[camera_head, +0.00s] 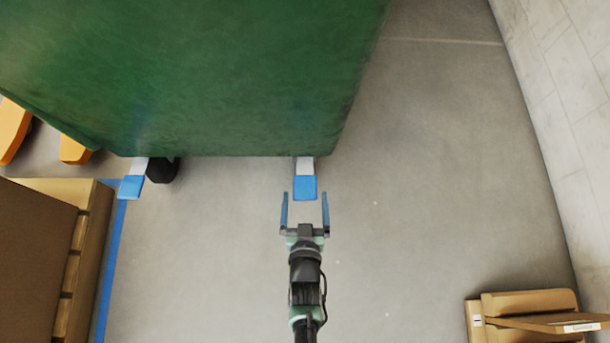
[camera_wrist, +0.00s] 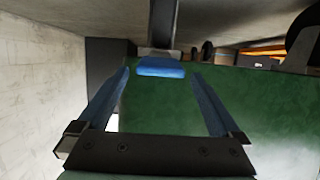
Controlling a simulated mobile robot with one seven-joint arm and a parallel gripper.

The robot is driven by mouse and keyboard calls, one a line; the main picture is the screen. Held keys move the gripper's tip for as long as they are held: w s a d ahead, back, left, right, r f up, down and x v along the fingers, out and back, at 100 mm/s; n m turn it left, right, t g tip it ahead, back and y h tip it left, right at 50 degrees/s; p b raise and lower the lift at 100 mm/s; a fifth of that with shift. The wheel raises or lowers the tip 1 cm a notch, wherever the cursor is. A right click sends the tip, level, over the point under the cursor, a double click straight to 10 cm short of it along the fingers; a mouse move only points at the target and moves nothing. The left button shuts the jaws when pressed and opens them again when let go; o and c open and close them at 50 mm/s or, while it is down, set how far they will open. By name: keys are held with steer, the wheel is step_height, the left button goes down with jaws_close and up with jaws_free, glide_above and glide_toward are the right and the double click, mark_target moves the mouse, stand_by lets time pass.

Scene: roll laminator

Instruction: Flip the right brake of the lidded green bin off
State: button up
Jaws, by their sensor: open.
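The green bin (camera_head: 200,75) fills the upper left of the head view, and its side also shows in the wrist view (camera_wrist: 170,115). Its right brake (camera_head: 305,188) is a blue pedal on a grey lever at the bin's lower right edge. In the wrist view the blue pedal (camera_wrist: 161,67) sits just beyond the fingertips, between their lines. My gripper (camera_head: 304,196) is open and empty, its two blue fingers pointing at the pedal, one to each side. I cannot tell whether they touch it. The bin's lid is not clearly visible.
The left brake pedal (camera_head: 131,187) sits beside a black caster (camera_head: 162,170). A pallet with a brown box (camera_head: 35,265) stands at left behind a blue floor line. Cardboard boxes (camera_head: 525,305) lie at lower right. A pale wall (camera_head: 565,110) runs along the right. The floor between is clear.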

steer(key=p+v, duration=0.3)
steer(key=v, duration=0.5)
steer(key=shift+s+r, duration=0.25)
steer(key=shift+s, duration=0.05)
